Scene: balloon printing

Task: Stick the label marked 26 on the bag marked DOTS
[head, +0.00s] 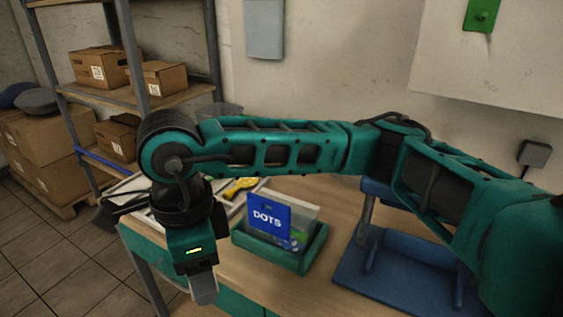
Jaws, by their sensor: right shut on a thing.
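The blue bag marked DOTS (268,219) stands upright in a green tray (265,254) on the wooden table. Clear packaging with bits of green shows beside its blue face. My right gripper (203,290) hangs pointing down to the left of the tray, near the table's front edge, apart from the bag. It is shut, and a pale grey piece shows at its tip; I cannot tell whether this is the label. No number 26 is readable. My left gripper is not in view.
A blue stand (400,278) is on the table at the right, partly behind my right arm. A yellow tool (239,188) lies behind the gripper. Shelves with cardboard boxes (101,66) stand at the left. Some table between tray and stand is clear.

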